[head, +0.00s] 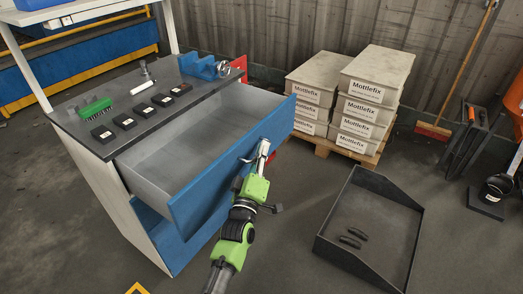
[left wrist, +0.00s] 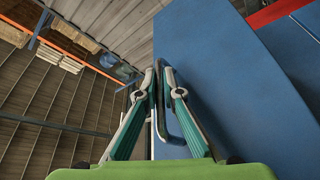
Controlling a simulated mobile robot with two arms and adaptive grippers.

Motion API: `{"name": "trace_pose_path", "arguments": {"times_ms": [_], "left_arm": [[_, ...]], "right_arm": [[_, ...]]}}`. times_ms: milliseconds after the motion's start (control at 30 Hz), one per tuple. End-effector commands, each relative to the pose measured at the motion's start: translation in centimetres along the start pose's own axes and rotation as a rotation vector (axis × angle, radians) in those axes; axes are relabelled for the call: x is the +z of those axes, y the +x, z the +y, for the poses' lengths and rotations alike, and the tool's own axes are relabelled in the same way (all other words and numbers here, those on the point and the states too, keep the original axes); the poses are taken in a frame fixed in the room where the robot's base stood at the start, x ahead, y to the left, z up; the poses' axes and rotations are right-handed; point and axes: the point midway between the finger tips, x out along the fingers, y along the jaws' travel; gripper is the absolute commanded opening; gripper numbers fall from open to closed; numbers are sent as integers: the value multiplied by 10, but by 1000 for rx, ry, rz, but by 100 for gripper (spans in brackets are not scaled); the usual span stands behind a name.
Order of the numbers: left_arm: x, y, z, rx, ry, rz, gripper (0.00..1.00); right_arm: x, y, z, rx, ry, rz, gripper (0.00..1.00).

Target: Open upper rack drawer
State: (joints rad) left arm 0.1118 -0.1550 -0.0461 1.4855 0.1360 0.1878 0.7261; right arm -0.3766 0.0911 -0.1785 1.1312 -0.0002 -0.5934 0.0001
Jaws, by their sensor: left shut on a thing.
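The upper rack drawer (head: 220,172) has a blue front and a grey inside; it stands pulled well out of the rack, and the part of its inside that shows is empty. My left gripper (head: 262,153) is at the right part of the drawer front, shut on the drawer's metal handle. In the left wrist view the fingers (left wrist: 158,88) close around the bar handle (left wrist: 182,118), with the blue drawer front (left wrist: 215,75) beside them. The lower blue front (head: 160,235) of the rack is partly hidden below the open drawer. My right gripper is not in view.
Stacked boxes (head: 350,95) stand on a pallet behind. A black tray (head: 375,225) lies on the floor at right.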

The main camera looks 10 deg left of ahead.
Motion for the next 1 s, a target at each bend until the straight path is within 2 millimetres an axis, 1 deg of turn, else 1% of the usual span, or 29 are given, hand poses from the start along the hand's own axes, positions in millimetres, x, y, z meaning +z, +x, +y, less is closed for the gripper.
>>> {"name": "trace_pose_path", "arguments": {"times_ms": [33, 100, 133, 433, 567, 667, 900, 1000], "left_arm": [[0, -1, -2, -4, 0, -1, 0], [0, -1, -2, -4, 0, 0, 23], [0, -1, -2, -3, 0, 0, 24], [0, 0, -1, -1, 0, 0, 24], [0, -8, -1, -2, 0, 0, 24], [0, -23, -2, -3, 0, -1, 24], [0, -75, -2, -5, 0, -2, 24], [0, -94, -2, -4, 0, -1, 24]], "right_arm": [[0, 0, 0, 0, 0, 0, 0], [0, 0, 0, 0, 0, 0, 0], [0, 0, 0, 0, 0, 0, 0], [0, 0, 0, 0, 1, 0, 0], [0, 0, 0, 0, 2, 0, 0], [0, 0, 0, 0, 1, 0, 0], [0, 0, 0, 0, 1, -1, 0], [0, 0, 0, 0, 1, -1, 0]]}}
